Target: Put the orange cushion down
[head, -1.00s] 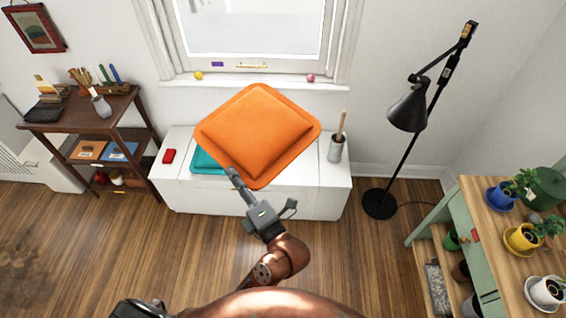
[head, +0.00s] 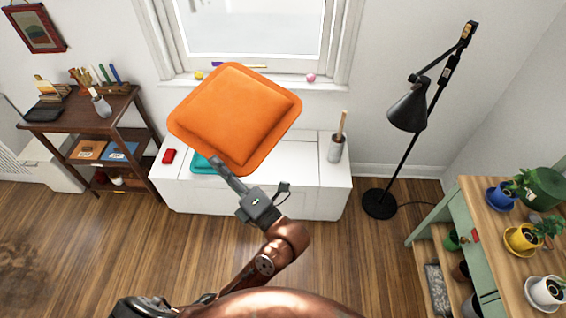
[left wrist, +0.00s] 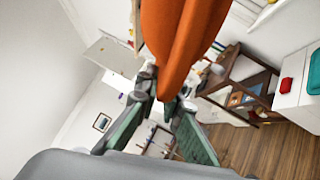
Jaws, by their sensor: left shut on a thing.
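The orange cushion (head: 235,115) is held up in front of the window, above the white bench (head: 300,185). My left gripper (head: 216,165) is shut on the cushion's near edge, at its lower left. In the left wrist view the cushion (left wrist: 182,35) rises edge-on from between the fingers of the left gripper (left wrist: 165,92). The cushion hides part of the bench top and most of a teal cushion (head: 203,164) lying there. My right gripper is not in view.
A red object (head: 169,156) lies at the bench's left end, and a grey holder (head: 335,150) stands at its right end. The bench top between the cushion and holder looks clear. A black lamp (head: 408,110) stands right, a dark shelf (head: 80,115) left.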

